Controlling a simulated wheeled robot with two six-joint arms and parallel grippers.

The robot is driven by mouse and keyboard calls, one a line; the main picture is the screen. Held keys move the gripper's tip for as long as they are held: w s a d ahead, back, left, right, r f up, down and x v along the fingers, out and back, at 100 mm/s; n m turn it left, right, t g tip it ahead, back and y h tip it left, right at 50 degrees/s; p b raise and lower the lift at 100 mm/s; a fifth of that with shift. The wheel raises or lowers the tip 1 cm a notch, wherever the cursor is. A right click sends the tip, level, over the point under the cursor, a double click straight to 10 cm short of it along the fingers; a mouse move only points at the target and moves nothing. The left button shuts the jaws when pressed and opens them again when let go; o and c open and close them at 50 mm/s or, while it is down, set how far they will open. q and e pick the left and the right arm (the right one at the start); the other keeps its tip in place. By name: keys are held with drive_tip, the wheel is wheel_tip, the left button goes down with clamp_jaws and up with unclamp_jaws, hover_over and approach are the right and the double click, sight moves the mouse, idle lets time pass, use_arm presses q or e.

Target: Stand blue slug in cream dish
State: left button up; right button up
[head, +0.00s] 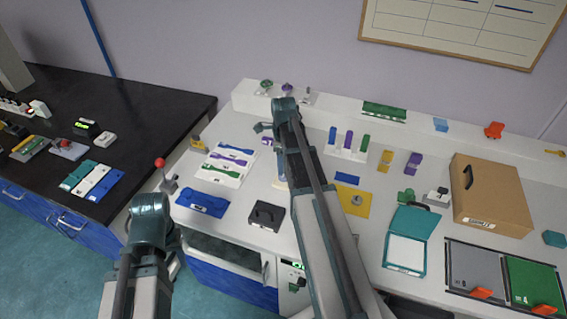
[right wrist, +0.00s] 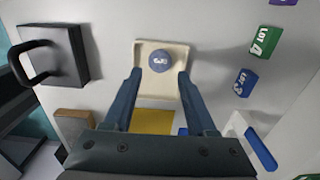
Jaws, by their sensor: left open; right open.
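The blue slug (right wrist: 159,61) shows in the right wrist view as a round blue-grey face with a pale mark, inside the cream dish (right wrist: 140,50). It appears upright, seen from above. My right gripper (right wrist: 159,76) is open; its fingertips lie on either side of the dish, just short of the slug, and I see no contact with it. In the head view my right arm hides most of this; only a cream edge of the dish (head: 281,184) shows. My left gripper (head: 172,260) is low at the left, mostly hidden by its arm, away from the dish.
A black handled block (right wrist: 62,52) stands beside the dish; the head view shows it too (head: 267,214). A yellow mat (head: 355,201) lies to the dish's right. Labelled green (right wrist: 263,42) and blue (right wrist: 245,82) tags and a white rack (head: 345,153) are nearby.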

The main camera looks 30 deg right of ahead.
sight(284, 176)
wheel_tip(284, 176, up, 7)
drive_tip(key=p, duration=0.5)
drive_tip(key=shift+p, duration=0.35)
drive_tip(key=s+a+n, duration=0.5)
drive_tip(key=a+n, duration=0.5)
drive_tip(key=s+a+n, duration=0.6)
drive_tip(key=a+n, duration=0.4)
drive_tip(key=n, duration=0.1)
drive_tip(key=s+a+n+h, duration=0.1)
drive_tip(key=s+a+n, duration=0.4)
drive_tip(key=a+n, duration=0.5)
drive_tip(key=shift+s+a+n, duration=0.25)
drive_tip(key=shift+n, duration=0.15)
